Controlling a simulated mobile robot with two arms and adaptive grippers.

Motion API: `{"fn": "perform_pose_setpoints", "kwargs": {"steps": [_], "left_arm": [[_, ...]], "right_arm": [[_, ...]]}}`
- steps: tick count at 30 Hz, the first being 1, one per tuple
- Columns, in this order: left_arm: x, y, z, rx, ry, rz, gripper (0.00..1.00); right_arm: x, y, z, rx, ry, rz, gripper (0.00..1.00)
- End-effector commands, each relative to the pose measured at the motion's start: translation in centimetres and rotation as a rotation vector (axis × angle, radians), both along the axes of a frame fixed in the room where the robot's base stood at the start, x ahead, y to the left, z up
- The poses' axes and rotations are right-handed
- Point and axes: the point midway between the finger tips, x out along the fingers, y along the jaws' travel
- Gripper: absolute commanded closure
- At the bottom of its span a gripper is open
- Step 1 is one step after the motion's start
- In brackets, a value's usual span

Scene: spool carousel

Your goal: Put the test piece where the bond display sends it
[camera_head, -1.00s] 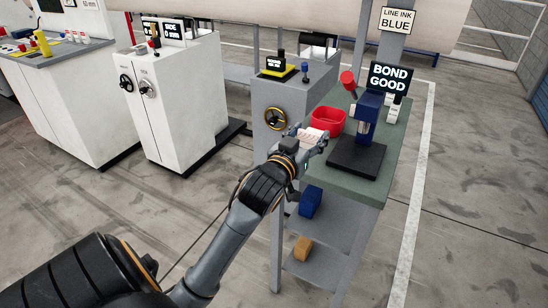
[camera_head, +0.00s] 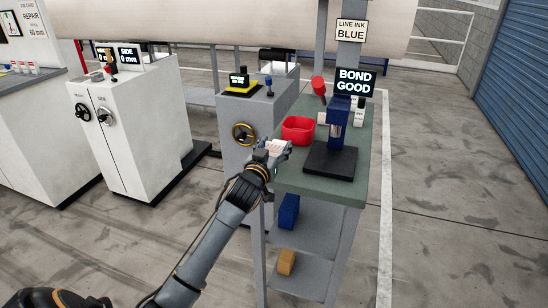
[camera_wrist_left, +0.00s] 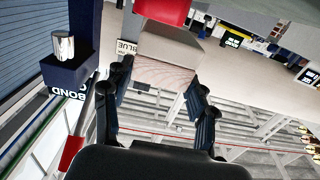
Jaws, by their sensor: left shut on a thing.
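My left gripper (camera_head: 275,150) is shut on a pale, pinkish test piece (camera_head: 279,145), at the near left edge of the green bench top (camera_head: 312,182). In the left wrist view the test piece (camera_wrist_left: 165,78) sits between the two dark fingers (camera_wrist_left: 160,105). The bond display (camera_head: 355,82) reads "BOND GOOD". It stands above a blue press (camera_head: 338,125) on a black base. An open red bin (camera_head: 298,130) stands on the bench just beyond the gripper. My right gripper is not in view.
A sign (camera_head: 351,31) reads "LINE INK BLUE". A grey cabinet with a handwheel (camera_head: 244,133) adjoins the bench's left. White cabinets (camera_head: 132,120) stand left; floor at right is clear.

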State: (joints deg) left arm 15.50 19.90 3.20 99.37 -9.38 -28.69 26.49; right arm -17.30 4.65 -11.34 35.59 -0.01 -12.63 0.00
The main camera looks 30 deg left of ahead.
Motion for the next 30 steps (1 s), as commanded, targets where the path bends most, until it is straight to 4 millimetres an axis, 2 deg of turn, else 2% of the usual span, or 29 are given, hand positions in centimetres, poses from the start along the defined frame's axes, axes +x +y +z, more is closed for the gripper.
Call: {"fn": "perform_pose_setpoints", "kwargs": {"steps": [5, 12, 24, 25, 28, 30], "left_arm": [[0.7, 0.7, -1.1, 0.000, -0.002, 0.000, 0.76], [0.9, 0.8, -4.2, -0.002, 0.000, -0.001, 0.76], [0.9, 0.8, -4.8, -0.001, -0.001, -0.001, 0.76], [0.9, 0.8, -4.9, -0.001, -0.001, -0.001, 0.41], [0.9, 0.8, -4.8, -0.001, -0.001, -0.001, 0.21], [0.9, 0.8, -4.8, -0.001, -0.001, -0.001, 0.20]], "right_arm": [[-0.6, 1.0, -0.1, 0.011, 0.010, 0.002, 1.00], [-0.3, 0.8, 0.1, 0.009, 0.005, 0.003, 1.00], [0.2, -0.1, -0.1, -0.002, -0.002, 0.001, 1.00], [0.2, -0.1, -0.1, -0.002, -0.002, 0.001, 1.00], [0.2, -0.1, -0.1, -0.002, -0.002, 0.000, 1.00], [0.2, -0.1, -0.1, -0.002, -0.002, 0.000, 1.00]]}}
